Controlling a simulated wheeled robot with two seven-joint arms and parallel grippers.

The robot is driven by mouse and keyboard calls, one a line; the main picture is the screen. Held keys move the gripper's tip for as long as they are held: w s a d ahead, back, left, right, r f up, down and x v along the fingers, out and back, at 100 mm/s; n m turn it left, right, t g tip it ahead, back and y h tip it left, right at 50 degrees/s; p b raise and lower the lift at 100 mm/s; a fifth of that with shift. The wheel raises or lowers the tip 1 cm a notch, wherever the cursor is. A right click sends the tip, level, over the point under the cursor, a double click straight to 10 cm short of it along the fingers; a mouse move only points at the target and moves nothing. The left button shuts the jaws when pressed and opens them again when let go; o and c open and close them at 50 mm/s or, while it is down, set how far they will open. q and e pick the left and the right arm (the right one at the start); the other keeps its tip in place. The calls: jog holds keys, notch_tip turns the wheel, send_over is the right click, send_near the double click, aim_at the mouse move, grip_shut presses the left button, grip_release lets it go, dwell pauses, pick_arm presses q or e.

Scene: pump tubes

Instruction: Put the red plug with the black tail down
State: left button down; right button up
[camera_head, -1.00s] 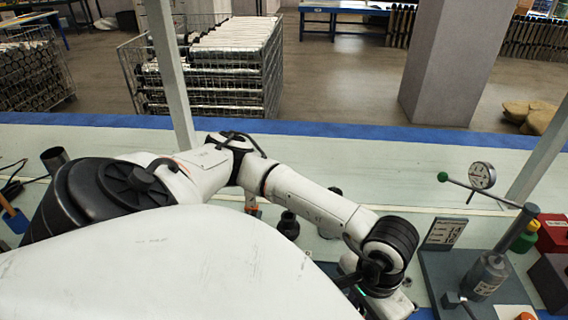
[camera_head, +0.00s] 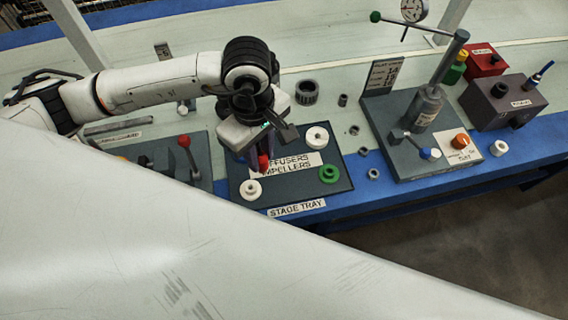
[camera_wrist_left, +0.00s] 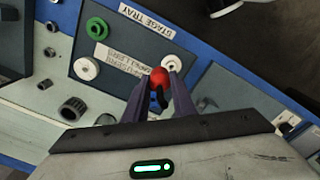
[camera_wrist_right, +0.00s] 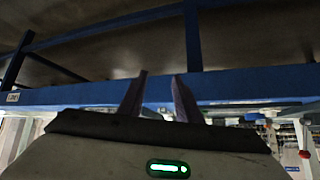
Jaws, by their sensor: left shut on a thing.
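The red plug (camera_wrist_left: 159,76) sits between the fingertips of my left gripper (camera_wrist_left: 160,82) in the left wrist view. Its black tail (camera_wrist_left: 162,98) points back toward the palm. In the head view the red plug (camera_head: 263,163) shows under my left gripper (camera_head: 257,160), which is over the dark stage tray (camera_head: 337,180). I cannot tell how high the plug is above the tray. My right gripper (camera_wrist_right: 160,82) shows only in its own wrist view, fingers apart and empty, facing a blue table edge.
The tray holds white rings (camera_head: 317,138) and a green ring (camera_head: 329,174). A grey press stand (camera_head: 425,110) is to the right, with red (camera_head: 487,60) and dark (camera_head: 503,100) boxes beyond. A red-knobbed lever (camera_head: 184,141) stands left. Dark sockets (camera_head: 307,92) stand behind.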

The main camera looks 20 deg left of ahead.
pick_arm(q)
jog(key=w+d+n+b, duration=0.2)
jog(key=n, duration=0.6)
jog(key=n+b, duration=0.5)
jog(key=n, duration=1.1)
send_over(290, 183)
notch_tip(290, 183, down, 11)
jog(key=shift+r, duration=0.1)
jog(key=shift+f, duration=0.2)
jog(key=c, duration=1.5)
grip_release()
jog(key=shift+r, duration=0.1)
